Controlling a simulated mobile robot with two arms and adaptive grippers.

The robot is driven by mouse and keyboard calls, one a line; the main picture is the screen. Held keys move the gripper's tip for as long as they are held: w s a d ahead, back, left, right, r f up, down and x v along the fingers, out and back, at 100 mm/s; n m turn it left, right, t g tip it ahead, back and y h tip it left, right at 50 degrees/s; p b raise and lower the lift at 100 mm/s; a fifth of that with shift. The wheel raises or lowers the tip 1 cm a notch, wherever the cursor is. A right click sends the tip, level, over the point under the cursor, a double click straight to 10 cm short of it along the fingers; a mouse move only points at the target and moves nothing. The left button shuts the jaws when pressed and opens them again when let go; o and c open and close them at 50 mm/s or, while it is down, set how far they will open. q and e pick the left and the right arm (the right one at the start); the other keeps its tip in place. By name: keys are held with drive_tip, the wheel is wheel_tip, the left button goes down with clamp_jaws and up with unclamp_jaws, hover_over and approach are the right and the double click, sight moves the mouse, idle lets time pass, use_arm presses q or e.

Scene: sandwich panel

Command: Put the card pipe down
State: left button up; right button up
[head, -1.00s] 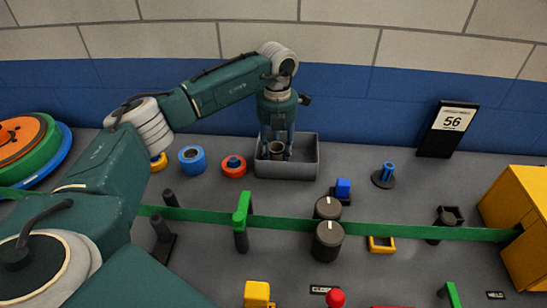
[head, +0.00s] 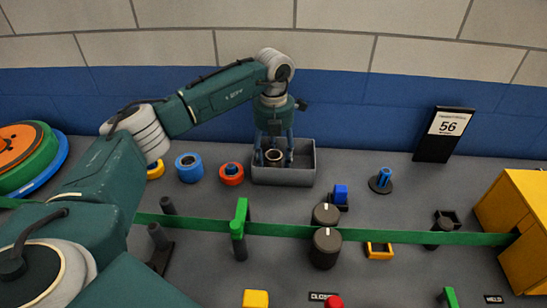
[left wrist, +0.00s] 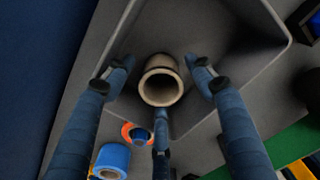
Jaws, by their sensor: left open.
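The card pipe (head: 274,157) is a short tan tube standing upright inside the grey tray (head: 283,177). In the left wrist view the card pipe (left wrist: 160,86) shows its open end and the tray (left wrist: 205,107) around it. My left gripper (head: 274,153) points down into the tray, its fingers spread around the pipe. In the left wrist view my left gripper (left wrist: 160,76) is open, with gaps between the two upper fingers and the pipe. A third finger is close to the pipe's lower edge; contact there is unclear. My right gripper is not in view.
A red ring (head: 231,174) and a blue roll (head: 189,167) stand left of the tray. A green band (head: 400,236) crosses in front, with dark knobs (head: 325,248). A yellow box (head: 515,232) is at right.

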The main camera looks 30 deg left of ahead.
use_arm(q)
wheel_tip(320, 180, up, 12)
drive_tip(key=p, duration=0.7)
drive_tip(key=shift+f+p, duration=0.2)
drive_tip(key=shift+p, duration=0.2)
